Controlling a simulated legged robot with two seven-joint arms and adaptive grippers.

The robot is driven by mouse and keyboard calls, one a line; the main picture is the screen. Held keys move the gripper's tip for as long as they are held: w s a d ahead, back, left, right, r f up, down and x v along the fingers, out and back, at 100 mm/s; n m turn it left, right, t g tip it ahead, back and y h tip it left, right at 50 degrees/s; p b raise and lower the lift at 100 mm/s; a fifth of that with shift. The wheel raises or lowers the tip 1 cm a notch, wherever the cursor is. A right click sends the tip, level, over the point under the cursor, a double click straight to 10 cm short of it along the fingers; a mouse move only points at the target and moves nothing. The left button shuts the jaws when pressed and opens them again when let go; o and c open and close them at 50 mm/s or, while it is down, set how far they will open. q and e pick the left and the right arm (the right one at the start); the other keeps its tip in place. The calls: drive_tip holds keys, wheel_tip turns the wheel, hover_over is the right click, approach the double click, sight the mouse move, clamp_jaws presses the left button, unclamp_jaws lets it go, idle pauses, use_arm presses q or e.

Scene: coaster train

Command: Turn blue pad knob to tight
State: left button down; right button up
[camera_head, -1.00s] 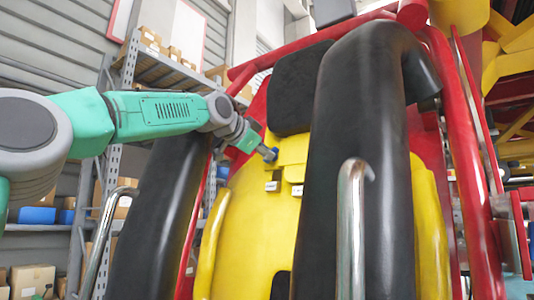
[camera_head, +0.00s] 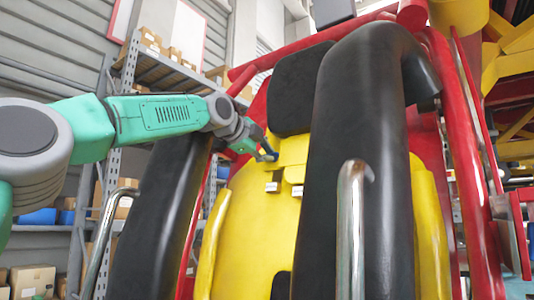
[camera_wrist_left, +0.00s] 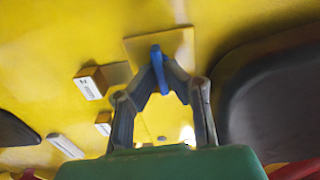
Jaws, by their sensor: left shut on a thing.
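The blue knob (camera_wrist_left: 157,66) is a thin upright bar on a small square yellow plate (camera_wrist_left: 181,44) in the left wrist view. My left gripper (camera_wrist_left: 160,77) is shut on it, one fingertip on each side. In the head view my left gripper (camera_head: 270,156) reaches in from the left to the yellow seat back (camera_head: 262,220), just below the black headrest (camera_head: 305,90). There its fingers hide most of the knob. My right gripper is not in view.
Two small light-faced blocks (camera_head: 272,187) (camera_head: 297,190) sit just below the knob. Thick black restraint bars (camera_head: 350,160) (camera_head: 160,220) flank the seat, with metal handles (camera_head: 351,230) in front. Red frame tubes (camera_head: 470,150) surround it. Shelves with boxes (camera_head: 32,280) stand at left.

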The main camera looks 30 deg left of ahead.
use_arm(q)
drive_tip(key=shift+w+a+f+m, duration=0.1)
drive_tip(key=shift+f+m, duration=0.15)
drive_tip(key=shift+m, duration=0.05)
drive_tip(key=c, duration=1.7)
unclamp_jaws()
drive_tip(key=shift+w, duration=0.15)
drive_tip(key=shift+w+a+f, duration=0.15)
drive_tip(key=shift+w, duration=0.25)
drive_tip(key=shift+s+r, duration=0.3)
drive_tip(key=shift+s, duration=0.15)
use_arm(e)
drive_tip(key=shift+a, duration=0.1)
